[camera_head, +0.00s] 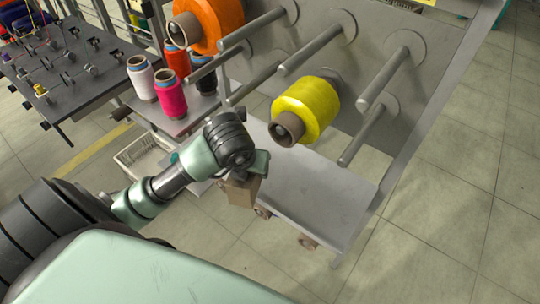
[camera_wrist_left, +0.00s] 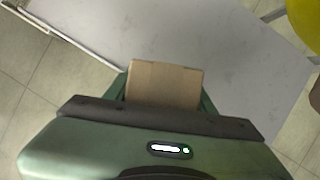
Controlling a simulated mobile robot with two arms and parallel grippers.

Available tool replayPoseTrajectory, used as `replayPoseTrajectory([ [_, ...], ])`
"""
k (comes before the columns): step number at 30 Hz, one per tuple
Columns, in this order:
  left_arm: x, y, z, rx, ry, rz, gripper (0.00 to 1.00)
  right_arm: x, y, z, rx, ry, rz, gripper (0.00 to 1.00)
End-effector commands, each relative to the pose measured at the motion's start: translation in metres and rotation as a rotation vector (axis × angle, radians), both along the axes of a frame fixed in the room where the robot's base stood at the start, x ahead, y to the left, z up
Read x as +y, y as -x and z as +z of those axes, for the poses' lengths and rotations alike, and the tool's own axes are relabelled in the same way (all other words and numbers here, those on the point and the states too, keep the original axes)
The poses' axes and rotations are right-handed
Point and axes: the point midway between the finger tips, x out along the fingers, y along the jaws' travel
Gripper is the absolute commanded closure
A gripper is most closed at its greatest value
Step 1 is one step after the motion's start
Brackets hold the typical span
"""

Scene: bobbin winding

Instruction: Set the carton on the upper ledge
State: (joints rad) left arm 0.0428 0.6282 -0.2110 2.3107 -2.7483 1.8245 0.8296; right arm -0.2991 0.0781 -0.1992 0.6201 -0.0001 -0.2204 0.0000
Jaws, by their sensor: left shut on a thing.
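A small brown carton (camera_head: 241,192) is held by my left gripper (camera_head: 258,172) in the head view. In the left wrist view the carton (camera_wrist_left: 165,84) sits between the green fingers of my left gripper (camera_wrist_left: 165,95), which are shut on it. The carton is at the left front edge of a grey metal ledge (camera_head: 320,197). In the wrist view this ledge (camera_wrist_left: 235,75) fills the area beyond the carton. I cannot tell whether the carton touches it. My right gripper is in neither view.
A grey panel carries several bare pegs (camera_head: 318,48), a yellow bobbin (camera_head: 308,108) above the ledge and an orange bobbin (camera_head: 212,22). Pink (camera_head: 170,97) and white (camera_head: 141,77) spools stand on a shelf at left. A white basket (camera_head: 140,156) is lower left. The ledge surface looks clear.

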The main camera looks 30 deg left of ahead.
Motion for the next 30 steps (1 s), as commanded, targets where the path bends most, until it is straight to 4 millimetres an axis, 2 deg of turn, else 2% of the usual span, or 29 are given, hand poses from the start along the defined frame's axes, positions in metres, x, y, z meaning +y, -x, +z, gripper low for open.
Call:
replayPoseTrajectory([
  [6, 0.016, -0.05, -0.024, 0.001, 0.003, 0.002, 0.97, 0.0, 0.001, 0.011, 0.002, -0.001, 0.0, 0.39],
  [10, 0.022, -0.071, -0.036, 0.0, 0.001, -0.002, 0.97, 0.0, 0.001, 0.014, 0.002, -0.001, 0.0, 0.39],
  [17, 0.027, -0.086, -0.046, -0.001, 0.001, -0.004, 0.97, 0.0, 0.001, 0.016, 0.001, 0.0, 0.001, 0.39],
  [24, 0.034, -0.109, -0.064, 0.001, 0.002, -0.004, 0.97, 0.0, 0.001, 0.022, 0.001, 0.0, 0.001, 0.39],
  [30, 0.036, -0.112, -0.068, 0.0, 0.001, -0.006, 0.97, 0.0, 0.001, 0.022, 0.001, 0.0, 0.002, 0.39],
])
